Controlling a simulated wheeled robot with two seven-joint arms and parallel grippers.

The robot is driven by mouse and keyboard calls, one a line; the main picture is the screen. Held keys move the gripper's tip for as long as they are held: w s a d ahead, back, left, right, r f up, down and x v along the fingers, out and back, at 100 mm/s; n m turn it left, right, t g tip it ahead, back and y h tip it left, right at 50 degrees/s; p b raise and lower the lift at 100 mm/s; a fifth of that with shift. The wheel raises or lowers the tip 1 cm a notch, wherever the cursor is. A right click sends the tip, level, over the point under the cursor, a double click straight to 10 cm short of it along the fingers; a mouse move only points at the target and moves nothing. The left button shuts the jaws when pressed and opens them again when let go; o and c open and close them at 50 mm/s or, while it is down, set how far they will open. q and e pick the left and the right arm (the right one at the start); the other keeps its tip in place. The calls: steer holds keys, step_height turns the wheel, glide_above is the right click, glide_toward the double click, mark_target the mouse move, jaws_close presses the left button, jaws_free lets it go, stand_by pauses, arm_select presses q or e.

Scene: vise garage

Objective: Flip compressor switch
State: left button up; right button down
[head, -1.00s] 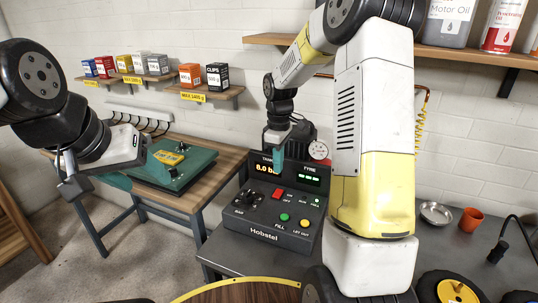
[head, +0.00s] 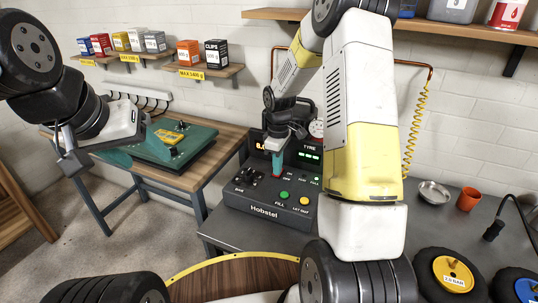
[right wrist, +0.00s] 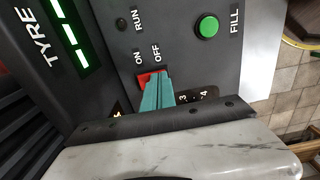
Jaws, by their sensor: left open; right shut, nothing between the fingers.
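The compressor's dark control panel (head: 262,200), marked Hobstel, stands on the grey bench. Its red switch (right wrist: 147,77), beside the ON and OFF labels, shows in the right wrist view, partly covered by my teal fingertips. My right gripper (head: 277,171) is shut and empty, its tips down at the switch; it also shows in the right wrist view (right wrist: 157,92). They look in contact or very close; I cannot tell which. The switch's tilt is hard to read. My left gripper (head: 113,156) is open and empty at the left, away from the panel.
The panel has a green FILL button (head: 284,195), a yellow button (head: 304,200) and a black knob (head: 249,177). A metal bowl (head: 433,193) and orange cup (head: 468,200) stand on the bench at right. Wheels with yellow (head: 453,274) and blue hubs are at lower right.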

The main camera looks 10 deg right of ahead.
steer(key=shift+f, duration=0.1)
stand_by(0.3)
steer(key=shift+w+d+r, duration=0.2)
steer(key=shift+w+d, duration=0.2)
steer(key=shift+w, duration=0.2)
step_height(320, 180, up, 14)
stand_by(0.5)
